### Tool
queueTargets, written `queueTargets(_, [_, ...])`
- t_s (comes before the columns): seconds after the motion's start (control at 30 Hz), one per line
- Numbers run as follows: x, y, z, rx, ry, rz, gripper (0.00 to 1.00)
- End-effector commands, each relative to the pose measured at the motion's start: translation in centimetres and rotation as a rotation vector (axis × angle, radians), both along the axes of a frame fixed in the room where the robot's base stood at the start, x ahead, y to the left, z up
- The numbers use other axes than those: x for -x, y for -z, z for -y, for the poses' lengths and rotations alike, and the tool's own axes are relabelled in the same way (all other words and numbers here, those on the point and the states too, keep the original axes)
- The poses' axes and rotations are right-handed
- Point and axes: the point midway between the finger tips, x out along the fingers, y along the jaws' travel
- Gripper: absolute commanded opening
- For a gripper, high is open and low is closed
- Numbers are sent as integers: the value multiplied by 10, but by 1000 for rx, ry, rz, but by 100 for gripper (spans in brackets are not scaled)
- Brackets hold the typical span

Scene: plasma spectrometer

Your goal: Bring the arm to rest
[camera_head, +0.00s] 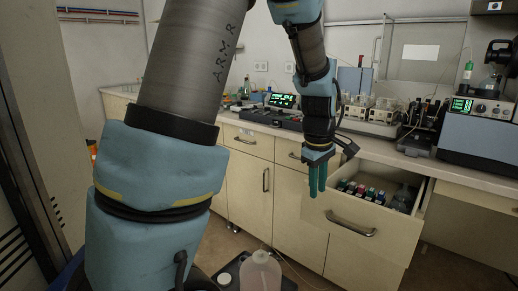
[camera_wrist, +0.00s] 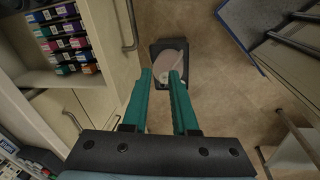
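My gripper (camera_head: 317,188) hangs from my raised arm, its green fingers pointing down, in front of the open drawer (camera_head: 372,225) in the head view. In the wrist view my gripper (camera_wrist: 160,76) shows its two fingers apart with nothing between them. It is open and empty. The floor and a bottle lie well beyond the fingertips in that view.
The drawer holds several coloured boxes (camera_wrist: 72,43) and bottles. A translucent bottle (camera_head: 261,273) stands in a black tray on the floor, also in the wrist view (camera_wrist: 170,56). Instruments (camera_head: 482,108) line the counter. Floor between is clear.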

Motion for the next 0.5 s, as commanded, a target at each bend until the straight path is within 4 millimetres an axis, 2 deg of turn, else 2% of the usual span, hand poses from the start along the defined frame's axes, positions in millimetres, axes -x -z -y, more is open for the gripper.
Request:
queueTargets(0.03, [-2,-9,-34,-15,46,5,27])
queueTargets(0.1, [0,-13,-73,-41,144,15,27])
queueTargets(0.3, [28,-22,-170,-116,421,33,27])
queueTargets(0.4, [45,-24,-203,-147,540,38,27])
queueTargets(0.5, [59,-25,-225,-170,627,40,27])
